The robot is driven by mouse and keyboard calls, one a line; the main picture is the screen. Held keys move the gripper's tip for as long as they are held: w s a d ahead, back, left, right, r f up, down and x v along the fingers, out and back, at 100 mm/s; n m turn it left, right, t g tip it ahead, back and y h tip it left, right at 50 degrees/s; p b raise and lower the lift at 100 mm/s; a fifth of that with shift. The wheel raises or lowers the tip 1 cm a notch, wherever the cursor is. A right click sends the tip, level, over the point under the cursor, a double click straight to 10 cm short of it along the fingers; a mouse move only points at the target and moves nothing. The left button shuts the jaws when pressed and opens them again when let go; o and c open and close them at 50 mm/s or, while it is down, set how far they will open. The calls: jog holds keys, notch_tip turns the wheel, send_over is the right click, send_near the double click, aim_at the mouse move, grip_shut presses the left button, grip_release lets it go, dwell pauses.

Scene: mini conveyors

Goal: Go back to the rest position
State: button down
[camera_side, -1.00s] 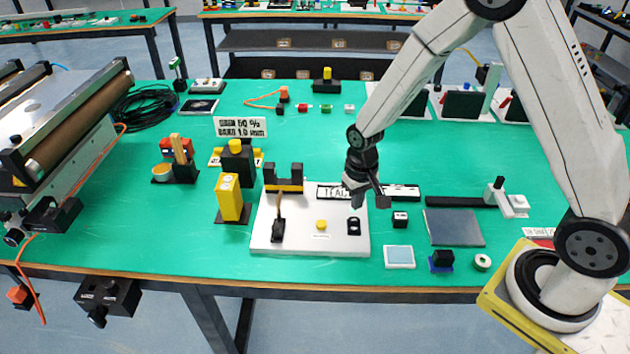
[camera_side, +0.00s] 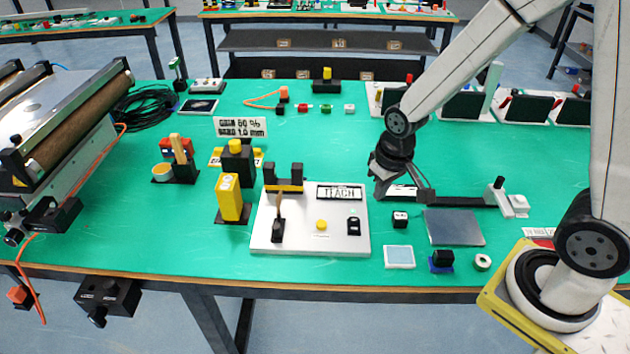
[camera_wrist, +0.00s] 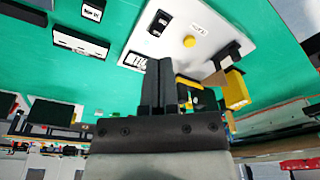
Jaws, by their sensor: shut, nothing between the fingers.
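My gripper (camera_side: 424,194) is in the side view, above the green table, to the right of the white TEACH panel. In the wrist view its two dark fingers (camera_wrist: 160,65) stand close together, shut, with nothing held. The arm reaches in from the right. The fingers partly cover the black-and-white bar (camera_side: 400,192) behind them in the side view. The white panel (camera_side: 300,240) lies flat on the table, left of my gripper. It also shows in the wrist view (camera_wrist: 215,25), partly hidden by the fingers.
A yellow upright block (camera_side: 230,198) stands left of the panel. A roller conveyor (camera_side: 70,130) fills the left. Open green table lies behind the panel.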

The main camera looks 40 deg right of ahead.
jog(key=s+r+n+t, duration=0.1)
jog(key=s+r, duration=0.2)
jog(key=s, duration=0.2)
